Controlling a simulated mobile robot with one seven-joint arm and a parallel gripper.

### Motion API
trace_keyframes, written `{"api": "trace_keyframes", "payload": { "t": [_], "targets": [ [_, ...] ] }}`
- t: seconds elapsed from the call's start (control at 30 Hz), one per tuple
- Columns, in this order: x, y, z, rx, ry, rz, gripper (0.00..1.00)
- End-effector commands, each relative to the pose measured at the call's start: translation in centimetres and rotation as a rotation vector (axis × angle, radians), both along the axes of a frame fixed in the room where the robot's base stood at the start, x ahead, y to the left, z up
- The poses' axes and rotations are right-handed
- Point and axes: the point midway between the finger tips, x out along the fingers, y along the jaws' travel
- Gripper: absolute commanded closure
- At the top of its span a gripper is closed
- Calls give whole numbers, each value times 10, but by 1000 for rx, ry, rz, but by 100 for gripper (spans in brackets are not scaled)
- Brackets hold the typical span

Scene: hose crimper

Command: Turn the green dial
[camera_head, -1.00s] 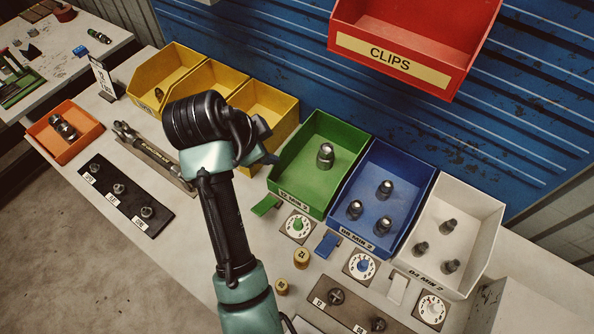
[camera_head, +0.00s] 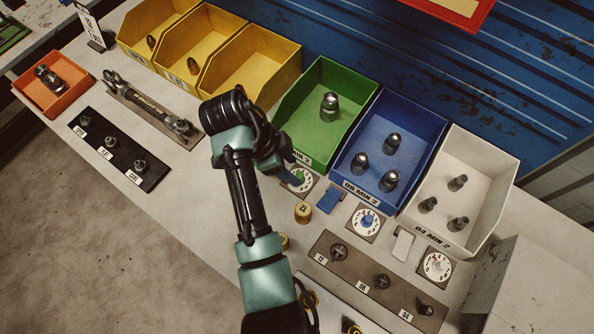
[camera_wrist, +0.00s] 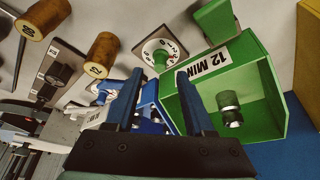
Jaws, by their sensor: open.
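The green dial (camera_head: 300,177) is a green knob on a square plate with a white numbered face, in front of the green bin (camera_head: 315,145). My gripper (camera_head: 286,172) is beside the dial and partly covers its left side in the head view. In the wrist view the dial's green knob (camera_wrist: 161,60) shows just beyond and between the two blue fingertips of my gripper (camera_wrist: 159,76). The fingers are apart with nothing between them. I cannot tell whether a finger touches the knob.
A blue dial (camera_head: 367,222) and a white-bin dial (camera_head: 437,265) stand to the right. A brass cylinder (camera_head: 303,212) stands close in front of the green dial. A green flap (camera_wrist: 215,20) lies beside the dial. The green bin's wall (camera_wrist: 250,75) is close to the fingers.

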Motion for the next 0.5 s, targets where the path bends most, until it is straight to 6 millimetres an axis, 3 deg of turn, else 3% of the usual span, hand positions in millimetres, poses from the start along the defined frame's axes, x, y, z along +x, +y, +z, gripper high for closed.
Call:
{"api": "trace_keyframes", "payload": {
  "t": [0.2, 0.5],
  "targets": [
    [2, -11, -26, 0, 1, 0, 47],
    [3, -14, -34, 0, -1, 0, 47]
  ]
}}
